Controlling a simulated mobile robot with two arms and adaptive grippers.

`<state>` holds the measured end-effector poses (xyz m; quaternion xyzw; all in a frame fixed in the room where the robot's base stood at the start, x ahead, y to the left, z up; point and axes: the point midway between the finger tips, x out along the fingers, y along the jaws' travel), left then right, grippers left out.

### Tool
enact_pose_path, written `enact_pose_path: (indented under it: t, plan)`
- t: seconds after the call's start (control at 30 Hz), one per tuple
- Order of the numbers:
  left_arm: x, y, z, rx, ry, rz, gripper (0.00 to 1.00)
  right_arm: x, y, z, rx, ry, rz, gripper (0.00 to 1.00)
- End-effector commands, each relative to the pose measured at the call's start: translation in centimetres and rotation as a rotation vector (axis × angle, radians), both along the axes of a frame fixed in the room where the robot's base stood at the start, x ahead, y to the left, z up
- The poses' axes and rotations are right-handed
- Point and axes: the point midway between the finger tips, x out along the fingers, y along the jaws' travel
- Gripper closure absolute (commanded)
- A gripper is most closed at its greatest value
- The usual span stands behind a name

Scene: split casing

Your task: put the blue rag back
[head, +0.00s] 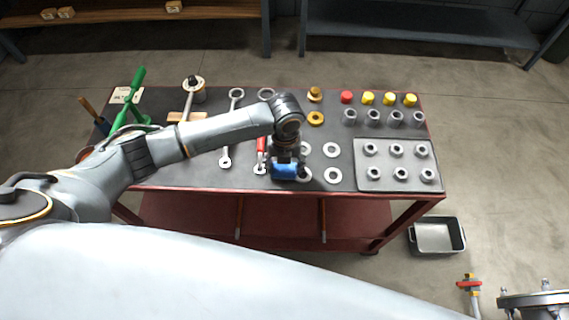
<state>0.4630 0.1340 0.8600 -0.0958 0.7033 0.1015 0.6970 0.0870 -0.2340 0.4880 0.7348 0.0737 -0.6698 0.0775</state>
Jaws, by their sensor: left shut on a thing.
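The blue rag (285,172) is a small blue bundle over the front part of the red-edged workbench (200,178). My left arm reaches in from the left across the bench. My left gripper (285,160) points down and is shut on the rag. The gripper's fingers are small and partly hidden by the wrist above them. I cannot tell whether the rag touches the bench top. My right gripper is not in view.
Pale washers (332,150) lie just right of the rag, and a red-handled tool (261,155) lies just left. A grey tray (372,185) of metal fittings is at the bench's right. A grey bin (436,237) stands on the floor.

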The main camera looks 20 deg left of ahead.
Motion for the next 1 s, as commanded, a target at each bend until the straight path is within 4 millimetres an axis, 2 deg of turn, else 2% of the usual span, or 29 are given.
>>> enact_pose_path:
  t: [0.33, 0.37, 0.47, 0.83, 1.0]
  plan:
    - [0.0, 0.0, -0.4, -0.001, 0.0, 0.0, 0.64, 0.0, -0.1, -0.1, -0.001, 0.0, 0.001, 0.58]
    - [0.0, 0.0, -0.4, -0.001, 0.0, 0.0, 0.33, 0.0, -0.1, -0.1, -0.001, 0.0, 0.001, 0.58]
    - [0.0, -0.1, -0.3, -0.001, 0.0, 0.0, 0.12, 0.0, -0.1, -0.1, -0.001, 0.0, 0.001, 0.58]
    - [0.0, -0.1, -0.1, -0.001, 0.0, 0.0, 0.12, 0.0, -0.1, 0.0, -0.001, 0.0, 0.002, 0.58]
    - [0.2, -0.1, 1.6, -0.003, -0.003, 0.0, 0.12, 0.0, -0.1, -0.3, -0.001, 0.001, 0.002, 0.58]
